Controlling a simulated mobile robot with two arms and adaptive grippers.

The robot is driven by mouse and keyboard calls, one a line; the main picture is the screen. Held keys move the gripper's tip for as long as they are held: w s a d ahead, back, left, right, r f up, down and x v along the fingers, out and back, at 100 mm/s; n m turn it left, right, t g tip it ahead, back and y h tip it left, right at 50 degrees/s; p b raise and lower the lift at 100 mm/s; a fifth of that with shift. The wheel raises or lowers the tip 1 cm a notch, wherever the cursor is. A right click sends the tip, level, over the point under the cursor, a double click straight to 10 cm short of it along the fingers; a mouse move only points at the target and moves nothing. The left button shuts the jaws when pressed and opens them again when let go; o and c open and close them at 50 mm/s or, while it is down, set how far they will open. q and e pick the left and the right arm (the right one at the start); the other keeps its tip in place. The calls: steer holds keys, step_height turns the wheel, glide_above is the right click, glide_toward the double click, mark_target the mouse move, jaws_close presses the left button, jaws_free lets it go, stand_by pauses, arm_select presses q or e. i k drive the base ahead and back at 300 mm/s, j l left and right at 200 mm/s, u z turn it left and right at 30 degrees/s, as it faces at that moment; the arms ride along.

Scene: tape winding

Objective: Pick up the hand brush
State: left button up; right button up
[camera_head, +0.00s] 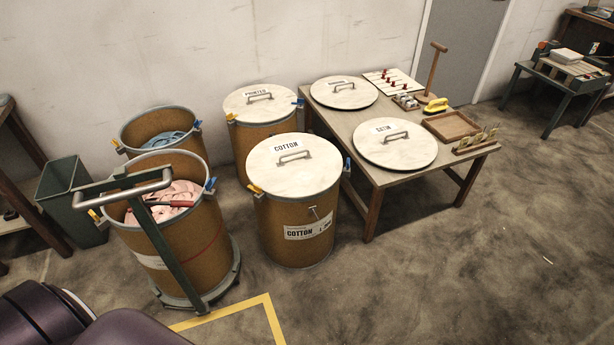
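A small yellow object (436,105), which looks like the hand brush, lies on the wooden table (387,220). It is beside the wooden tray (453,125) and near the foot of an upright wooden T-handled post (434,68). It is small in the picture, so its bristles cannot be made out. Neither of my grippers is in view. Dark purple parts at the bottom left look like my own arm.
Round lids (395,145) and a pegged board (394,82) also lie on the table. A closed cotton drum (296,220) stands at its left front. An open drum on a trolley (172,262) and a bin (72,180) stand further left. Floor in front of the table is clear.

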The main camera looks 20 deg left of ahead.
mark_target(431, 109)
steer(key=i+l+z, duration=0.45)
steer(key=i, duration=0.25)
steer(key=i+l+z, duration=0.25)
steer(key=i, duration=0.65)
steer(key=i+l+z, duration=0.2)
steer(key=i, duration=0.7)
steer(key=i+u, duration=0.3)
steer(key=u, duration=0.15)
steer(key=i+l+u, duration=0.2)
steer(key=u, duration=0.2)
steer(key=i+l+u, duration=0.25)
steer(key=u, duration=0.2)
steer(key=i+l+u, duration=0.4)
steer(key=k+j, duration=0.05)
